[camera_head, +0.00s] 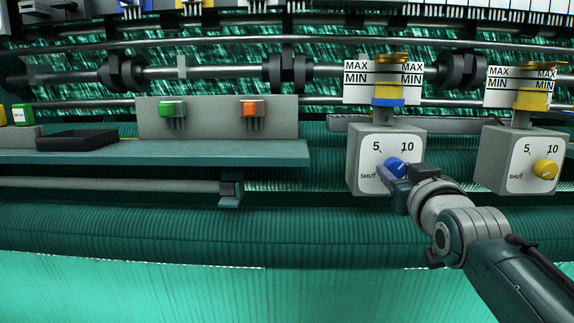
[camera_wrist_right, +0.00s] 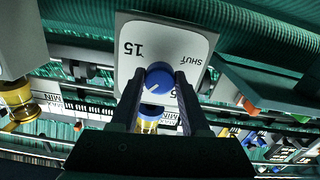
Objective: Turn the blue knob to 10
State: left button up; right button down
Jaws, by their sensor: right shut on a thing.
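The blue knob (camera_head: 396,167) sits on the white dial face of a grey box (camera_head: 357,162). The dial reads SHUT, 5 and 10 in the head view. The knob's small white mark appears to point up and right, toward the 10. In the right wrist view, the dial is upside down, a 15 also shows, and the blue knob (camera_wrist_right: 158,76) lies between the finger ends. My right gripper (camera_head: 393,178) is shut on the knob and hides the lower right of the dial. It also shows in the wrist view (camera_wrist_right: 159,90). My left gripper is out of view.
A second box (camera_head: 490,160) with a yellow knob (camera_head: 545,169) stands at the right. MAX/MIN gauges (camera_head: 370,79) rise above the boxes. A shelf (camera_head: 200,152) at left bears a black tray (camera_head: 77,140) and a panel with green (camera_head: 172,107) and orange (camera_head: 250,108) switches.

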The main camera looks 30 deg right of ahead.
dwell(0.4)
jog(key=shift+r, duration=0.1)
jog(key=shift+c, duration=1.9)
grip_release()
jog(key=p+v, duration=0.1)
jog(key=v, duration=0.9)
